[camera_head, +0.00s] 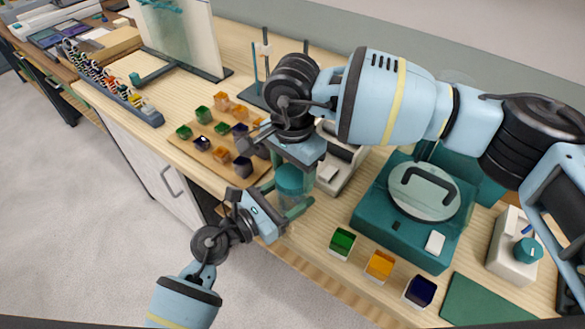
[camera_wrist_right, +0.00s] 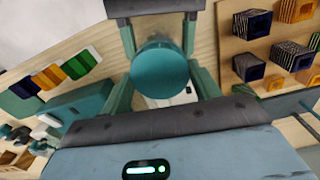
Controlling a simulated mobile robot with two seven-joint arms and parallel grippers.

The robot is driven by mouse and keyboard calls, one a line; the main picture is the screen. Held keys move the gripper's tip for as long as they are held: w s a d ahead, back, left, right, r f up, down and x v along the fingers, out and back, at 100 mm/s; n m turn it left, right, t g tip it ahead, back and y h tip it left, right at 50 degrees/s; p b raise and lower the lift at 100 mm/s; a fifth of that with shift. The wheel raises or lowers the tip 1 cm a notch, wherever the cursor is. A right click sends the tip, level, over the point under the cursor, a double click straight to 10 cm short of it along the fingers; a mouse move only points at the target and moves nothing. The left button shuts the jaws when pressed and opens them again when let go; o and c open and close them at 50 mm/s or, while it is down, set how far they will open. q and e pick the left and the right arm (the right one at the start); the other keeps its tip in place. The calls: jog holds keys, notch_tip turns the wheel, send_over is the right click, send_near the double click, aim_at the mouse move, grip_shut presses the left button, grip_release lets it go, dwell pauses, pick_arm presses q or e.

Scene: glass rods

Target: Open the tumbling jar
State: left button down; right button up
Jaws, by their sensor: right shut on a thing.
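The tumbling jar has a round teal lid (camera_head: 290,179) and a clear greenish body (camera_head: 294,198), and looks upright near the bench's front edge. The lid (camera_wrist_right: 160,72) fills the middle of the right wrist view. My right gripper (camera_head: 291,170) reaches down from above and is shut on the lid, with a finger on each side. My left gripper (camera_head: 285,197) comes from the front and lower left. Its fingers lie on both sides of the jar body, lower than the lid; whether they touch it is hidden. The jar's base is largely hidden.
A teal machine with a round grey lid (camera_head: 424,194) stands to the right. Green (camera_head: 342,242), orange (camera_head: 380,264) and dark blue (camera_head: 420,291) boxes line the front edge. A wooden board (camera_head: 215,160) with several coloured blocks is left of the jar. A pale device (camera_head: 339,172) stands close behind.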

aim_at(293, 175)
jog(key=shift+n, duration=0.6)
jog(key=shift+r, duration=0.2)
jog(key=shift+r, duration=0.75)
jog(key=shift+r, duration=0.25)
jog(key=shift+r, duration=1.95)
pick_arm(q)
jog(key=shift+c, duration=1.3)
grip_release()
jog(key=shift+a, duration=0.1)
